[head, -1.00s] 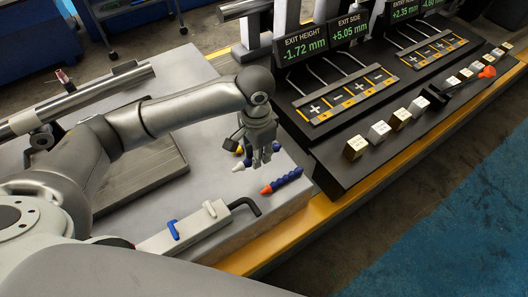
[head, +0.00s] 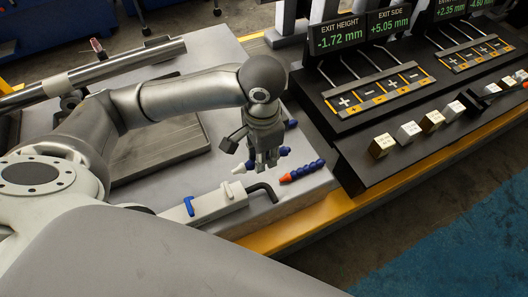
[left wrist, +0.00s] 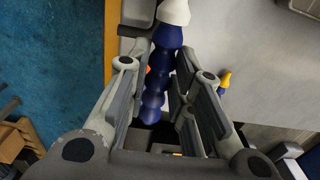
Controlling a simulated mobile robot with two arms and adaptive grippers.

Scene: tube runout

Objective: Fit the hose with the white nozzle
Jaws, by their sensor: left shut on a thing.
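The hose with the white nozzle is a string of dark blue beads with a white cone tip (head: 239,169). In the left wrist view the blue hose (left wrist: 159,75) runs between my fingers, with the white nozzle (left wrist: 173,12) at the top. My left gripper (head: 266,165) is shut on this hose, fingers pointing down over the grey table; the gripper also shows in the wrist view (left wrist: 165,105). The head view does not show clearly whether the hose clears the table. My right gripper is not in view.
A blue hose with an orange nozzle (head: 303,171) lies just right of my gripper. A yellow nozzle (left wrist: 224,82) shows in the wrist view. A pale block (head: 215,205) with a black bent rod (head: 265,188) lies in front. A console with labelled cubes (head: 382,145) stands right.

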